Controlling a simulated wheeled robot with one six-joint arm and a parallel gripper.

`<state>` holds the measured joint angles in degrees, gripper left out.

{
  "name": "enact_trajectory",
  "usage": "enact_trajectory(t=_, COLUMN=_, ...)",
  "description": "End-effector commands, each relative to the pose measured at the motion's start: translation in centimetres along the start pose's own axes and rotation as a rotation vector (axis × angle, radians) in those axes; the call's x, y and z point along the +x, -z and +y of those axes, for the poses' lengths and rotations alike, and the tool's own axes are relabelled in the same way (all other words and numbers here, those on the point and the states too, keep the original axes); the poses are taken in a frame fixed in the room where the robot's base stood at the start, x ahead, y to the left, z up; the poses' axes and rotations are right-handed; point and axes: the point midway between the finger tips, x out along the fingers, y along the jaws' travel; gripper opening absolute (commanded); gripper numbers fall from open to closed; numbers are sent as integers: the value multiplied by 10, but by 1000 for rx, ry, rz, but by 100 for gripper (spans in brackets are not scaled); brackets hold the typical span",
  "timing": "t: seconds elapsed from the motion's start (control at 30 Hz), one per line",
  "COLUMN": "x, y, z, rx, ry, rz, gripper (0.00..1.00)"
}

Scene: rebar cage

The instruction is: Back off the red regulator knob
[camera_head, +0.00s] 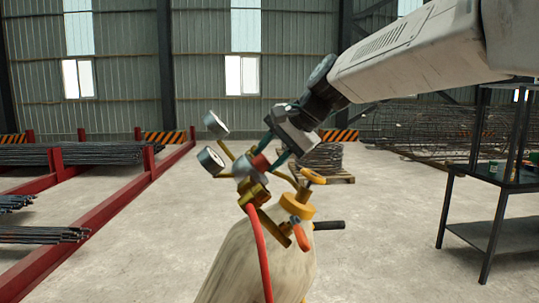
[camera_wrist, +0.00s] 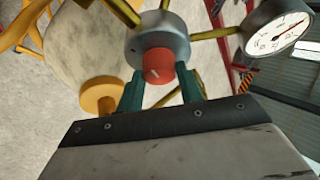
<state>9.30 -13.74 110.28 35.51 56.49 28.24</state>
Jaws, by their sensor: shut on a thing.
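The red regulator knob (camera_wrist: 161,66) sits on the front of the grey round regulator body (camera_wrist: 158,38). It carries a light mark on its face. In the head view the knob (camera_head: 260,161) shows at the fingertips of my gripper (camera_head: 272,153). In the wrist view the two green fingers of my gripper (camera_wrist: 161,92) stand on either side of the knob, shut on it. The regulator sits on top of a pale gas cylinder (camera_head: 250,262). Two gauges show in the head view, an upper one (camera_head: 216,124) and a lower one (camera_head: 211,160).
A red hose (camera_head: 259,250) hangs from the regulator. Orange valve handwheels (camera_head: 314,177) stand close to the right. A dark table (camera_head: 510,180) is at the right. Red racks with rebar (camera_head: 75,153) are at the left. The floor between is largely clear.

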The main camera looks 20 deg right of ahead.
Motion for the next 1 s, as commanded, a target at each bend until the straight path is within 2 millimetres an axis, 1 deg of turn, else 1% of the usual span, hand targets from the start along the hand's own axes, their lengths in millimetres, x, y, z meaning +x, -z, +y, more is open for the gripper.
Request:
enact_trajectory(t=0.3, x=0, y=0, z=4, rx=-262, ry=131, rz=16, gripper=14)
enact_trajectory(t=0.6, x=1, y=1, z=6, rx=-481, ry=237, rz=27, gripper=14)
enact_trajectory(t=0.8, x=1, y=1, z=7, rx=-580, ry=286, rz=30, gripper=14)
enact_trajectory(t=1.0, x=2, y=1, z=7, rx=-637, ry=313, rz=34, gripper=14)
